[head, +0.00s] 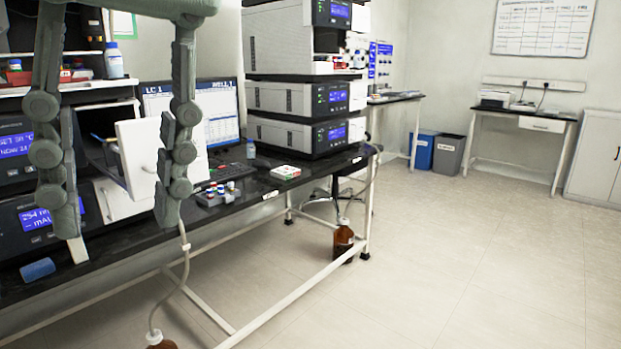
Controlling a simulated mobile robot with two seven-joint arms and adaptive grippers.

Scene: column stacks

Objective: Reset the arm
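My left gripper (120,228) hangs large and close to the camera on the left, fingers pointing down. Its two grey-green fingers are wide apart, and nothing is held between them. The fingers overlap the view of the black bench (255,190) and an open white door panel (135,155) of an instrument. I cannot tell the exact distance to them. My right gripper is not in view.
The bench carries stacked instruments (290,100), a small vial rack (217,194), a white-green box (286,172) and a blue cylinder (38,269). A brown bottle (343,241) stands below. The floor (450,270) at right is clear.

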